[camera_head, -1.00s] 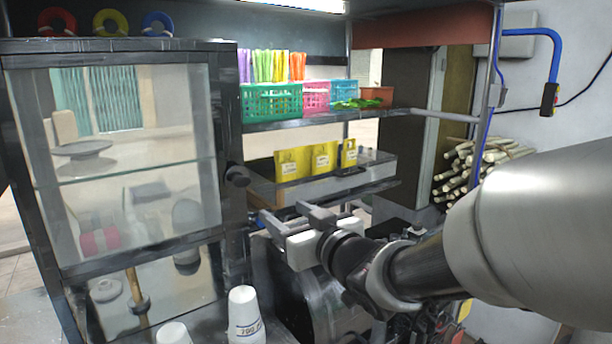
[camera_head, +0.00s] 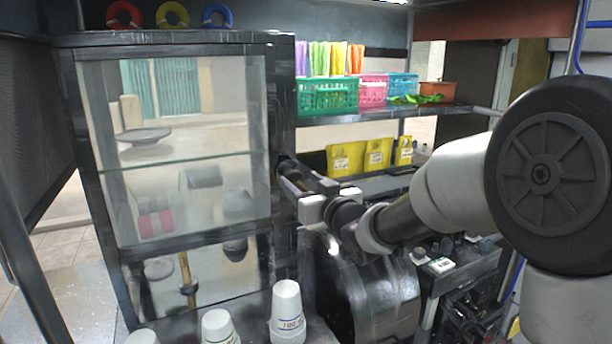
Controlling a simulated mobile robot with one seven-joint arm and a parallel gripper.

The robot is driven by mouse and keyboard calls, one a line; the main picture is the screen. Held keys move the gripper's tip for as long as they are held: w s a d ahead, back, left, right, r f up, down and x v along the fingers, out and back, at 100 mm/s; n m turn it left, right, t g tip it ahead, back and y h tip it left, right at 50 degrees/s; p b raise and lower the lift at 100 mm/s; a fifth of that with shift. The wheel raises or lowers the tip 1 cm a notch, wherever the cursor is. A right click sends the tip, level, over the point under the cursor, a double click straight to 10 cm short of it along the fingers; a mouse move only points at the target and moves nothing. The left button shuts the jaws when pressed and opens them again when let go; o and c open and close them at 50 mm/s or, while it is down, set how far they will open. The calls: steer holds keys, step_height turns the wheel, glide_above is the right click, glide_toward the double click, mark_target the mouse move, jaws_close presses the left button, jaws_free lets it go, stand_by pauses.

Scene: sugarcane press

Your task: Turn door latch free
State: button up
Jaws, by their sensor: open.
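The glass-fronted cabinet door (camera_head: 176,238) stands on the left in a dark frame and looks shut. Its dark latch knob sits on the right side of the frame; my gripper (camera_head: 290,178) is right at it and largely covers it. The two fingers point left toward the frame, apart, one on each side of the knob as far as I can see. Whether they touch the knob cannot be told. My arm comes in from the right.
White cups (camera_head: 287,312) stand below the cabinet door. A shelf to the right holds a green basket (camera_head: 328,97) and other baskets, with yellow packets (camera_head: 345,159) below. A dark rounded machine (camera_head: 372,300) sits under my gripper.

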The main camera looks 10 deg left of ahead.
mark_target(295, 177)
steer(key=shift+x, duration=1.75)
steer(key=c, duration=1)
